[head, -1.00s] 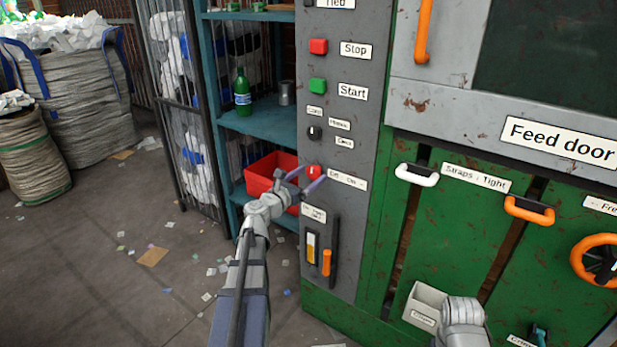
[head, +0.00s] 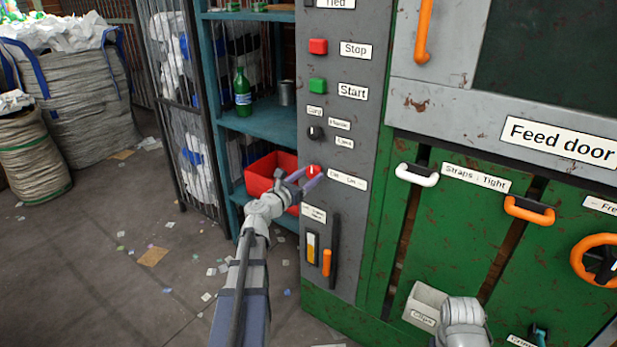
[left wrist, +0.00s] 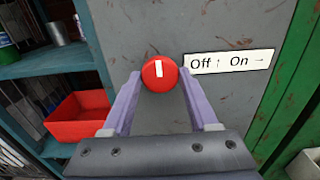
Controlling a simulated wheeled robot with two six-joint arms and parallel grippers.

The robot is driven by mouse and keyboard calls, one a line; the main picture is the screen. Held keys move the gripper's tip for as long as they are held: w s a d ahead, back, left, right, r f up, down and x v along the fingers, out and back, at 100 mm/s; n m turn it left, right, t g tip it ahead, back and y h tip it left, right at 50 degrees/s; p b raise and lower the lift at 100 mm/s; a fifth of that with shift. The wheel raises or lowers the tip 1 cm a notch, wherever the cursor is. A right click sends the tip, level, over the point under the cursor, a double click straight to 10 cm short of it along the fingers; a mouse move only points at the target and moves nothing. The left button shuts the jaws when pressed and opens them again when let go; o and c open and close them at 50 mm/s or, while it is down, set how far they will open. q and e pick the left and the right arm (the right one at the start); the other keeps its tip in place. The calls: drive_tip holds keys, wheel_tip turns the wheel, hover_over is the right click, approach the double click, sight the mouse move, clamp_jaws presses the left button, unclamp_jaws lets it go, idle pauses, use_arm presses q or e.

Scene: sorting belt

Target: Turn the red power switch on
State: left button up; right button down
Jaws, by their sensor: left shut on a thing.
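The red power switch (left wrist: 159,74) is a round red knob with a white mark on the grey control panel (left wrist: 237,32). Its label (left wrist: 229,62) reads "Off ↑ On →". In the left wrist view the white mark points up, towards Off. The switch also shows in the head view (head: 313,170). My left gripper (left wrist: 158,90) is shut on the knob, with one purple finger on each side of it. The same gripper is seen at the panel in the head view (head: 308,181). My right gripper is not visible; only part of my right arm shows at the bottom right.
Above the switch on the panel are a small black selector (head: 315,132), a green Start button (head: 317,86) and a red Stop button (head: 318,46). An orange-handled lever (head: 326,262) is below. A red bin (head: 262,176) stands on the teal shelf left of the panel.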

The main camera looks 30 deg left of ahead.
use_arm(q)
drive_tip(key=shift+m, duration=0.3)
drive_tip(key=shift+c, duration=0.3)
drive_tip(key=m, duration=0.3)
drive_tip(key=shift+m, duration=0.4)
drive_tip(key=m, duration=0.9)
drive_tip(key=shift+m, duration=2.3)
drive_tip(key=o, duration=1.4)
drive_tip(key=shift+s, duration=0.1)
